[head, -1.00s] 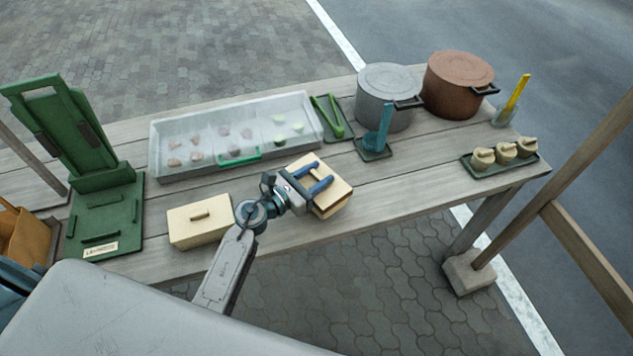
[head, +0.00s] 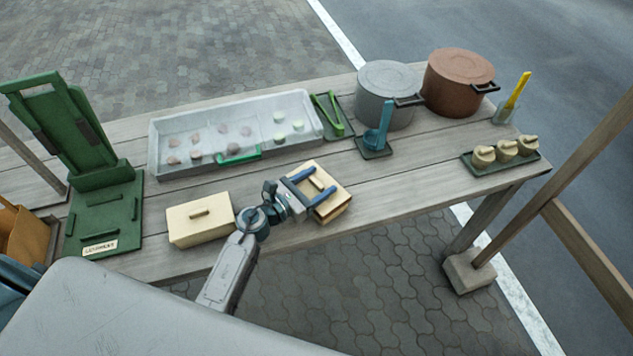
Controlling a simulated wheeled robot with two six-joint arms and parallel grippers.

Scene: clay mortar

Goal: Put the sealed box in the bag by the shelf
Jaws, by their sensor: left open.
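A cream box (head: 333,204) with a lid and a small bar handle (head: 316,182) stands near the table's front edge, at the middle of the head view. My left gripper (head: 326,178) is open over its lid, with one blue finger on each side of the handle. I cannot tell whether the fingers touch the lid. A second cream box (head: 200,224) with a lid and handle stands to the left, apart from the gripper. An orange-brown bag-like container (head: 24,236) is partly visible at the left edge. My right gripper is not in view.
A green stand (head: 103,212) is at the left of the wooden table (head: 400,190). Behind the boxes lies a pale tray (head: 180,174) with several small pieces. A grey pot (head: 386,95), a brown pot (head: 456,85) and a tray of small jars (head: 500,158) are to the right.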

